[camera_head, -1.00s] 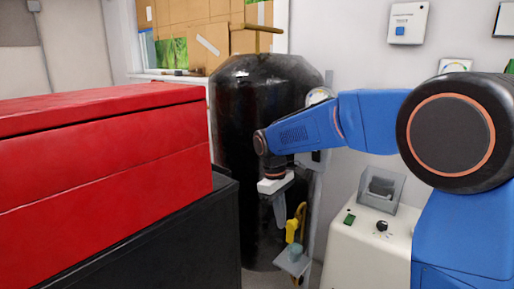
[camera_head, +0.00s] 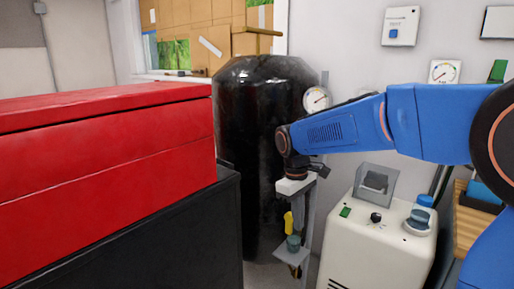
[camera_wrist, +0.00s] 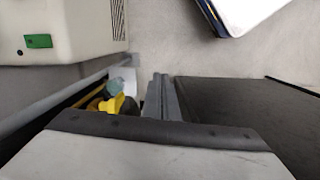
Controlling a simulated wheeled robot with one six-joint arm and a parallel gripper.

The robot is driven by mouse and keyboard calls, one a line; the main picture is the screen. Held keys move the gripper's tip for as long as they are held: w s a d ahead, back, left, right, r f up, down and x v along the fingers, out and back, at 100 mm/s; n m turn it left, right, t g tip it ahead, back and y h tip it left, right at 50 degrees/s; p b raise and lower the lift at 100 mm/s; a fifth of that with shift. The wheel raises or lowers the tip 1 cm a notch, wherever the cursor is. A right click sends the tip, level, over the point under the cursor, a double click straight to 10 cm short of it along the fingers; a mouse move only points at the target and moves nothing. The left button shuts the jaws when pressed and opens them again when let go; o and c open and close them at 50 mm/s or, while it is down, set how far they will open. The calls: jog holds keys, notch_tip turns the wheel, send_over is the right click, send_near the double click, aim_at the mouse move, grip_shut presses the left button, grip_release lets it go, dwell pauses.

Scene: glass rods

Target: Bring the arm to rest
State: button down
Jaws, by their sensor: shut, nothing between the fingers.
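My gripper (camera_head: 298,214) hangs pointing down from my blue arm, left of the white machine and in front of the black tank. Its grey fingers are together with nothing between them. In the wrist view the closed fingers (camera_wrist: 160,97) show beyond the gripper's pale body, above a grey floor. The exact fingertips are hard to make out in the head view against the things behind them.
A red case (camera_head: 110,165) on a black cabinet (camera_head: 200,225) fills the left. A black tank (camera_head: 255,120) stands behind my gripper. A white machine (camera_head: 370,250) stands to the right. A yellow item (camera_head: 288,223) and a teal cup (camera_head: 293,243) are close below my gripper.

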jog(key=s+d+r+m+t+y, duration=0.1)
jog(key=s+d+r+m+t, duration=0.25)
jog(key=s+d, duration=0.85)
jog(key=s+d+f+m+t, duration=0.1)
jog(key=s+d+f+m, duration=0.1)
jog(key=s, duration=0.5)
jog(key=s+d+f+m+t, duration=0.1)
jog(key=s+d+f+m, duration=0.1)
jog(key=s, duration=0.5)
jog(key=shift+s+d+f+m, duration=0.15)
jog(key=shift+d+f+m, duration=0.1)
jog(key=shift+m, duration=0.4)
